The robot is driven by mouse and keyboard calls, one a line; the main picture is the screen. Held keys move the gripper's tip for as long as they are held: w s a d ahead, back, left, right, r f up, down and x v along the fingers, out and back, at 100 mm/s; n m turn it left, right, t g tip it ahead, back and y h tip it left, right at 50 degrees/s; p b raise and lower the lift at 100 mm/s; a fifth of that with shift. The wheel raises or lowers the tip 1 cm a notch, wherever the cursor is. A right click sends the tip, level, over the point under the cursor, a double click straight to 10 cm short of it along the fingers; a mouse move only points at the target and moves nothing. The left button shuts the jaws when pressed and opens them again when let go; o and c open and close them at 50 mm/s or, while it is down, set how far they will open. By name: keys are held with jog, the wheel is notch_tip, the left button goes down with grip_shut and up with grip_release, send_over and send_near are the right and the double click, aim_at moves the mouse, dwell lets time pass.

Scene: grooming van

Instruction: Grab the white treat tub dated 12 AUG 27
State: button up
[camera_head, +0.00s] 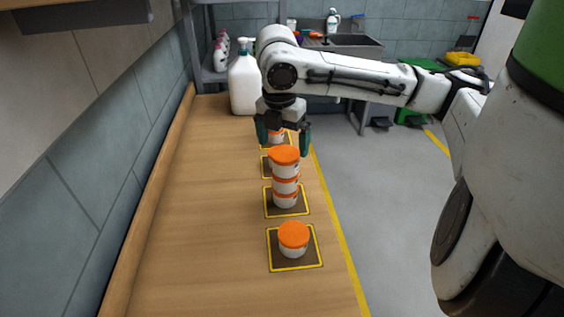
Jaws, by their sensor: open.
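White treat tubs with orange lids stand in a row of yellow-edged dark mats along the wooden counter. A single tub (293,242) is on the nearest mat (310,262). A stack of three tubs (285,180) stands on the mat behind it (271,208). Behind the stack, another tub is mostly hidden on its mat. A far tub (276,136) shows between the fingers of my gripper (284,138), which is open and points down. I cannot tell whether the fingers are level with that tub or nearer or farther. No date is readable on any tub.
The wooden counter (200,210) is clear on its left side, along the tiled wall. A large white pump bottle (243,80) stands at the back left, close to my gripper. The counter's right edge has a yellow stripe (338,235), with open grey floor beyond.

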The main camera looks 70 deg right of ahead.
aim_at(285, 153)
jog(key=shift+s+d+f, duration=0.15)
jog(key=shift+d+f, duration=0.05)
jog(key=shift+f, duration=1.25)
jog(key=shift+s+d+f, duration=0.1)
jog(key=shift+d+f, duration=0.05)
jog(key=shift+f, duration=1.25)
jog(key=shift+c, duration=0.5)
jog(key=c, duration=1)
jog(key=shift+r, duration=0.1)
